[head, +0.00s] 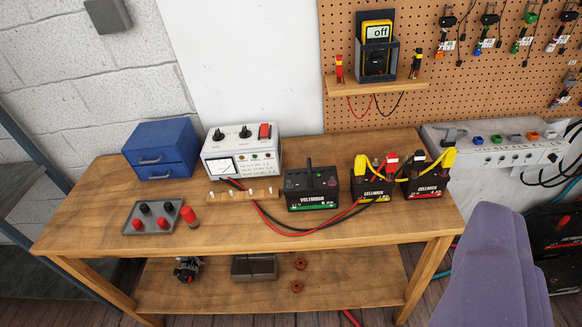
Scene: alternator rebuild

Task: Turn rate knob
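A white charger-like box (242,150) stands at the back of the wooden bench, left of centre. Its top panel has two black knobs, a left knob (219,134) and a right knob (246,131), and a red switch (265,131) at the right. A needle meter (221,167) and small lights are on its front. The panel lettering is too small to read, so I cannot tell which knob is the rate knob or its setting. A red and a black cable leave the box's front. My gripper does not show in this view.
A blue drawer box (160,149) stands left of the charger. A tray (153,217) with red and black caps, a wooden strip with pegs (243,196) and several batteries, one green-based (312,190), occupy the bench (220,236). A purple chair-like shape (490,265) is at lower right.

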